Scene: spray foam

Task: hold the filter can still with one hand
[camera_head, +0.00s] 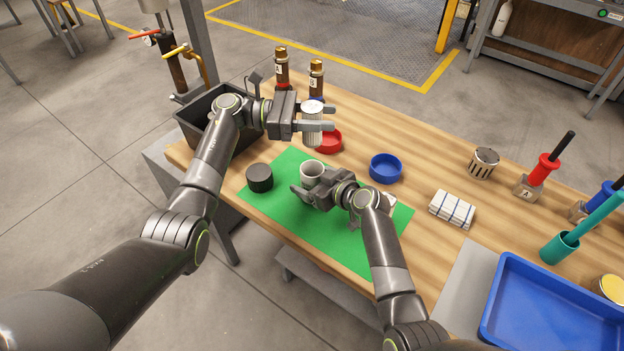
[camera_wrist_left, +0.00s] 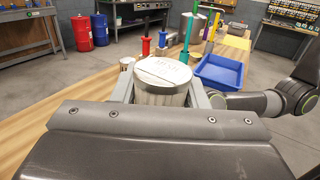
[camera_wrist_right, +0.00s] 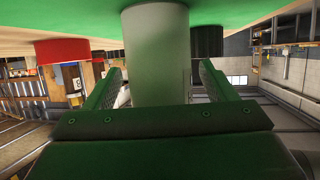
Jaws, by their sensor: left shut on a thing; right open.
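My left gripper (camera_head: 330,117) is shut on a silver can (camera_head: 312,132) and holds it raised beside the red dish. Its printed round top shows between the fingers in the left wrist view (camera_wrist_left: 163,72). A pale open-topped can (camera_head: 312,170) stands upright on the green mat (camera_head: 275,210). My right gripper (camera_head: 308,190) is open and low at this can's near side. In the right wrist view the pale can (camera_wrist_right: 156,60) stands between the spread fingers; contact cannot be told. No label shows which can is the filter can.
A red dish (camera_head: 328,141) and blue dish (camera_head: 385,168) stand behind. A perforated metal can (camera_head: 483,162), striped cloth (camera_head: 452,209) and blue tray (camera_head: 550,310) are to the right. Two brown bottles (camera_head: 282,67) stand at the back.

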